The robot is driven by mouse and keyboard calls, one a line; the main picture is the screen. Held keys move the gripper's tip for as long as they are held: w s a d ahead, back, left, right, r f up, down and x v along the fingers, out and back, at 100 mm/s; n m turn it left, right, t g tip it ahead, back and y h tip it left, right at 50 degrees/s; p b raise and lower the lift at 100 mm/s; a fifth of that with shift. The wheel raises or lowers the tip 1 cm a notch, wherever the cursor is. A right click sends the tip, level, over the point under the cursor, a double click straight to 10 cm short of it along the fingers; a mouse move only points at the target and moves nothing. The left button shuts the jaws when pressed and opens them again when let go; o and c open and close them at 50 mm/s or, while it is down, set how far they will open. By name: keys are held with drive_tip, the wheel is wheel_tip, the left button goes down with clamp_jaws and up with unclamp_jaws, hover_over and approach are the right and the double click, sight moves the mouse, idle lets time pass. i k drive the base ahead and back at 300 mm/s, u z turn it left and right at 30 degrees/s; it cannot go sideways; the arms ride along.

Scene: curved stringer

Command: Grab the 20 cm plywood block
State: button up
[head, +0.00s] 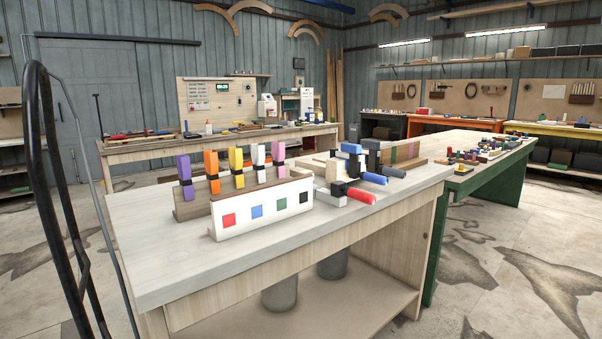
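I cannot pick out a block that is clearly the 20 cm plywood block. On the near pale workbench (146,259), a wooden rack (190,211) holds several upright coloured bars, among them a purple bar (183,168), an orange bar (211,163), a yellow bar (235,161) and a white bar (258,155). Black bands cross the bars. A white panel (240,229) with red, blue, green and black squares stands in front and hides part of the rack. My gripper is not in view.
Right of the rack lie pieces with a red cylinder (361,196) and a blue cylinder (374,178). A green-legged bench (491,177) with small items stands behind at right. A cluttered wooden bench (130,153) stands farther back. Floor at the right is open.

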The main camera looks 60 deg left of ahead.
sight(319, 168)
drive_tip(key=k, duration=0.3)
drive_tip(key=u, duration=2.2)
drive_tip(key=i, duration=1)
drive_tip(key=k, duration=0.6)
drive_tip(key=z, duration=0.35)
drive_tip(key=i, duration=1)
drive_tip(key=z, duration=0.55)
